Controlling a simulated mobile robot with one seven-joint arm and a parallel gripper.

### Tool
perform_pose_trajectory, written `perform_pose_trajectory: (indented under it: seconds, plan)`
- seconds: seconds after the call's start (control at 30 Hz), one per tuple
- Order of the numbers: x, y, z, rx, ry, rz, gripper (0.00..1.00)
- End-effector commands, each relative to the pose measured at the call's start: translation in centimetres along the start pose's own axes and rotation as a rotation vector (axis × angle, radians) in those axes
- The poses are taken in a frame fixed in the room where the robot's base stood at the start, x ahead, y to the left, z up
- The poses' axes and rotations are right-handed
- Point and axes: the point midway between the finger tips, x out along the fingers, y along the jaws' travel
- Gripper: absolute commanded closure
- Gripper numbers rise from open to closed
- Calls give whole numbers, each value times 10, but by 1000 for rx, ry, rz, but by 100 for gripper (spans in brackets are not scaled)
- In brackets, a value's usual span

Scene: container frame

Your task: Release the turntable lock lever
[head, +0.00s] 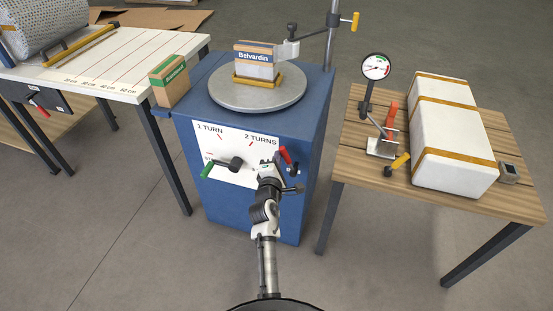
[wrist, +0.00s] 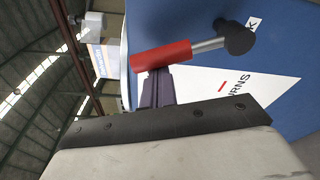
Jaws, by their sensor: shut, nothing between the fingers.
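The lock lever (head: 285,155) has a red grip and sits on the upper right of the blue turntable cabinet's front (head: 225,215). In the wrist view the lever's red grip (wrist: 160,55) joins a grey rod and a black hub, beside a small label ending in K. My gripper (head: 276,160) is at the cabinet front, just left of the red grip. In the wrist view my gripper's dark fingers (wrist: 157,88) are shut and empty, with their tips right at the red grip. I cannot tell whether they touch it. The round grey turntable (head: 230,95) carries a Belvardin box (head: 256,60).
A green-handled crank (head: 222,166) is on the panel left of my gripper. A post with a yellow-handled arm (head: 330,35) stands behind the turntable. A wooden table (head: 350,150) with a gauge and a white wrapped block is at right; a white table (head: 140,70) is at left.

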Motion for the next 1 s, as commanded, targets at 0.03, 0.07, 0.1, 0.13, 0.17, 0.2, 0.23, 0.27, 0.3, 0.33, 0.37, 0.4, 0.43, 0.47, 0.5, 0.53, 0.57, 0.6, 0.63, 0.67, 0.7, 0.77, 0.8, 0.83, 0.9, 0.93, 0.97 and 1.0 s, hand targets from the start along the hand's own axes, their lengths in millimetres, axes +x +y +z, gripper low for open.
perform_pose_trajectory:
  seconds: [0.03,0.07,0.1,0.13,0.17,0.2,0.23,0.27,0.3,0.33,0.37,0.4,0.43,0.47,0.5,0.53,0.57,0.6,0.63,0.67,0.7,0.77,0.8,0.83,0.9,0.93,0.97,1.0]
  plan:
    - [0,0,2,8,-2,1,100]
    - [0,0,2,13,-2,2,100]
    - [0,1,3,21,-2,3,100]
    - [0,1,4,29,-2,5,100]
    - [0,1,4,39,-1,6,100]
    - [-1,1,5,54,-1,8,100]
    - [-1,1,6,66,-1,10,100]
    - [-1,2,8,79,-1,12,100]
    - [-1,2,10,101,-2,14,100]
    - [-1,2,11,119,-2,16,100]
    - [-2,2,13,138,-2,19,100]
    - [-2,2,15,168,-2,23,100]
    - [-2,2,17,190,-2,27,100]
    - [-3,3,20,217,-2,31,100]
    - [-3,2,23,253,-3,36,100]
    - [-4,2,26,281,-3,40,100]
    - [-4,2,28,310,-2,44,100]
    - [-4,2,31,346,-3,50,100]
    - [-4,1,34,374,-3,54,100]
    - [-5,1,36,401,-3,57,100]
    - [-5,0,39,437,-3,62,100]
    - [-6,-1,43,489,-3,70,100]
    - [-6,-1,46,523,-3,75,100]
    - [-7,-2,48,546,-3,78,100]
    - [-7,-4,52,599,-3,85,100]
    - [-7,-5,54,621,-3,88,100]
    - [-8,-5,56,640,-3,91,100]
    - [-8,-6,57,666,-3,94,100]
